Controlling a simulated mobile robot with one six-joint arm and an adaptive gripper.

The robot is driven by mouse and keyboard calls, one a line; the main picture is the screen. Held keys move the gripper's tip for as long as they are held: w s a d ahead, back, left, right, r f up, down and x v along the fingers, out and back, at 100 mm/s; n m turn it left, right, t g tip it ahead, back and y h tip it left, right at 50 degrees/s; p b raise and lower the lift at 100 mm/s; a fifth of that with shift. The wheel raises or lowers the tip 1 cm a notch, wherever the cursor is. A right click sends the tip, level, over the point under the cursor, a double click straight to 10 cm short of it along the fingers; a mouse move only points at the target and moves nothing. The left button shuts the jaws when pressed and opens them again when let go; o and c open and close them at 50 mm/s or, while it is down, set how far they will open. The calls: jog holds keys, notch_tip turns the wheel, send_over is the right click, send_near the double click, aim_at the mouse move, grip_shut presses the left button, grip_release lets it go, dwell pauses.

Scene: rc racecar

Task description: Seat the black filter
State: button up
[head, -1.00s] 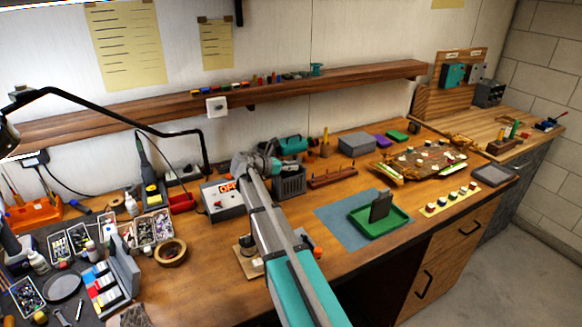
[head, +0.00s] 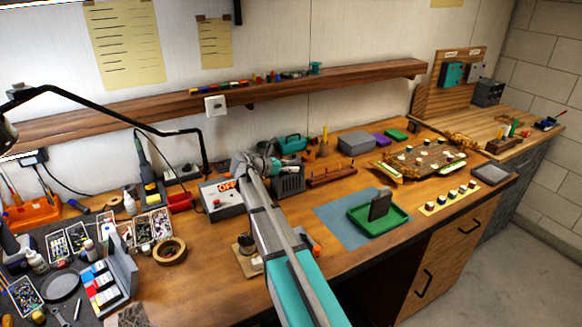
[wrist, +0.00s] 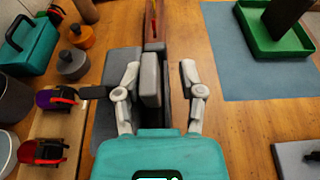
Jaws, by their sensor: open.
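A dark upright slab (head: 380,205), which looks like the black filter, stands slightly tilted in a green tray (head: 398,222) on a blue mat (head: 335,212). In the wrist view the slab's lower part (wrist: 285,15) shows at the upper right, in the green tray (wrist: 255,42). My gripper (wrist: 160,67) is open, with its fingers apart. It is above a grey box (wrist: 118,85), left of the tray and well apart from it. A grey block (wrist: 150,80) shows between the fingers; I cannot tell whether it touches them. In the head view my arm hides most of the gripper.
A wooden rack (head: 333,177) stands behind the mat. A control box marked OFF (head: 222,202) is left of my arm. The blue mat's left part is bare.

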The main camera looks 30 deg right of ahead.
jog(key=shift+w+a+r, duration=0.1)
jog(key=shift+w+a, duration=0.05)
jog(key=shift+r+p, duration=0.2)
jog(key=shift+p, duration=0.2)
notch_tip(320, 180, up, 14)
jog(key=p, duration=1.4)
jog(key=shift+r, duration=0.25)
dwell(0.4)
